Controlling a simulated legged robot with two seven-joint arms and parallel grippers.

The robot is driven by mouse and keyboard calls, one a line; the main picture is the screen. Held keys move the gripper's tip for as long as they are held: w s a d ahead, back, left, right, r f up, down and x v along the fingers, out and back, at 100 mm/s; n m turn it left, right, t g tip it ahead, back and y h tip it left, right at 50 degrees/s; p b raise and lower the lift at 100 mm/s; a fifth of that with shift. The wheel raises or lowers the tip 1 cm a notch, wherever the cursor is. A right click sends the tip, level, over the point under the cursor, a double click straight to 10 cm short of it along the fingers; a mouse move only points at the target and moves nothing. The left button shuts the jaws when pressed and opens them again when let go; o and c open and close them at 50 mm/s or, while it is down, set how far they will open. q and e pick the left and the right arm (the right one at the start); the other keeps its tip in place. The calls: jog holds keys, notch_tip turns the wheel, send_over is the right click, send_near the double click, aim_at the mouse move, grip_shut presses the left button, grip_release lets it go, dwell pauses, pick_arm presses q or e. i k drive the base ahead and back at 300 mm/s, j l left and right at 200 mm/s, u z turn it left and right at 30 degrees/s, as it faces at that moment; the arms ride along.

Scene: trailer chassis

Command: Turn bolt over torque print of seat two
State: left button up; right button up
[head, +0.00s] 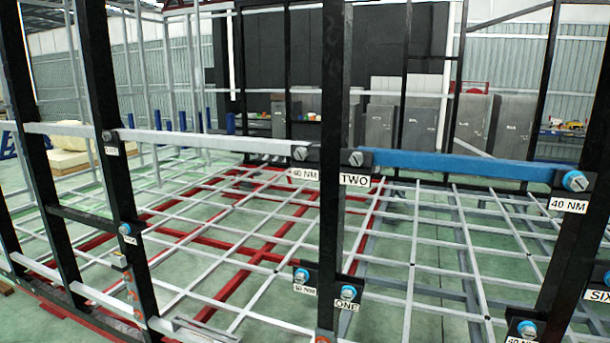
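The TWO print (355,180) is on the black upright in the centre of the head view, with a grey slotted bolt (356,158) just above it. To its left, a 40 NM print (304,174) sits below another grey slotted bolt (300,153), at the right end of a white rail. Both bolt heads show a slanted dark slot. Neither of my grippers is in view.
A blue rail (460,165) runs right from the TWO plate to a blue bolt (575,180) over another 40 NM print. Lower down, the ONE print (346,306) has blue bolts near it. Black uprights, such as the left one (105,130), stand in front of a grid floor.

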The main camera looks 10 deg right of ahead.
aim_at(574, 181)
jog(key=z, duration=1.65)
